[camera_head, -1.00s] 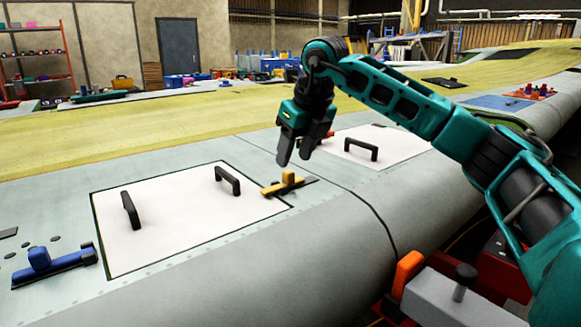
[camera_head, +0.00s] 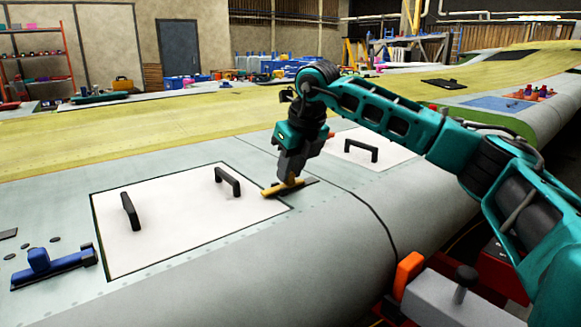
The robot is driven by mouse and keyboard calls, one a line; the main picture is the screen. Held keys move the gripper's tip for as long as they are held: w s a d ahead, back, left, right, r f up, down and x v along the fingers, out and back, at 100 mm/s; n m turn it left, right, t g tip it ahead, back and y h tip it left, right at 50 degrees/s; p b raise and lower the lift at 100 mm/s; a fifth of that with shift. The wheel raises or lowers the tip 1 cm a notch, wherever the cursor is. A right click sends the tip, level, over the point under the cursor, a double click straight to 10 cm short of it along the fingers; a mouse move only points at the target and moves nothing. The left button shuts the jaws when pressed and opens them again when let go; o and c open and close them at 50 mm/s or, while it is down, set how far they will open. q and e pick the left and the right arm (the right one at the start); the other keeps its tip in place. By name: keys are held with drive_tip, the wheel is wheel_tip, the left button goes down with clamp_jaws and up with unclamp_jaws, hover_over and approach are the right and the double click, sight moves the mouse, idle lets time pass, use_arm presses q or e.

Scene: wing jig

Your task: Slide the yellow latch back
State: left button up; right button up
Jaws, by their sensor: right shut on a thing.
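The yellow latch (camera_head: 273,191) sits at the right edge of the white panel (camera_head: 180,225), on a dark rail (camera_head: 308,184). Its flat end lies over the panel's edge. My right gripper (camera_head: 291,177) points down and is shut on the latch's raised knob, which its fingers mostly hide. My left gripper is not in view.
The white panel has two black handles (camera_head: 228,181). A second white panel (camera_head: 400,148) with one black handle (camera_head: 361,150) lies behind the gripper. The wing surface in front of the latch is clear.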

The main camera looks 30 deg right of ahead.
sight(303, 180)
clamp_jaws()
drive_tip(key=d+p, duration=0.1)
drive_tip(key=d, duration=0.2)
drive_tip(key=shift+w+d+r, duration=0.1)
drive_tip(key=shift+w+d, duration=0.05)
drive_tip(key=shift+d, duration=0.35)
drive_tip(key=o, duration=0.7)
unclamp_jaws()
drive_tip(key=shift+c, duration=0.2)
